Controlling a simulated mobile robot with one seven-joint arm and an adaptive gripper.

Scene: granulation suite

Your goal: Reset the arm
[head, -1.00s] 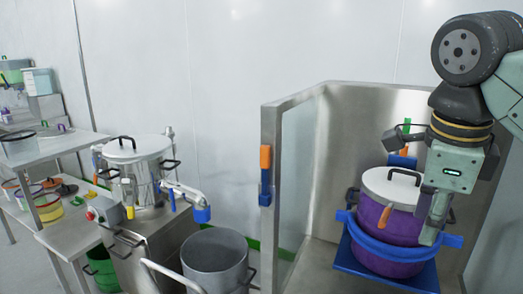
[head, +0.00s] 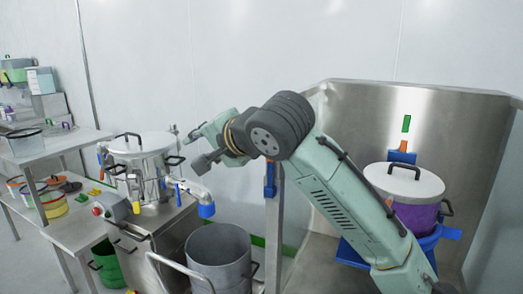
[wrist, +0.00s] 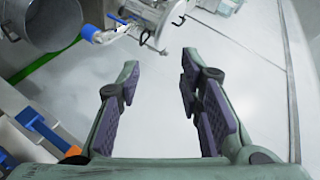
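My gripper (head: 192,152) is in the middle of the head view, in front of the pale wall and left of the steel booth. Its fingers point left, towards the lidded steel vessel (head: 141,155), and appear apart from it. In the wrist view my gripper (wrist: 158,70) is open, with its two padded fingers wide apart and nothing between them. My arm bends across the booth's front edge from the lower right.
A purple pot (head: 414,217) with a white lid stands in a blue holder (head: 429,238) inside the booth (head: 462,125). A grey open drum (head: 218,258) stands below my gripper. The blue-tipped spout (head: 206,210) juts out between them. Shelves with tubs (head: 52,205) are at left.

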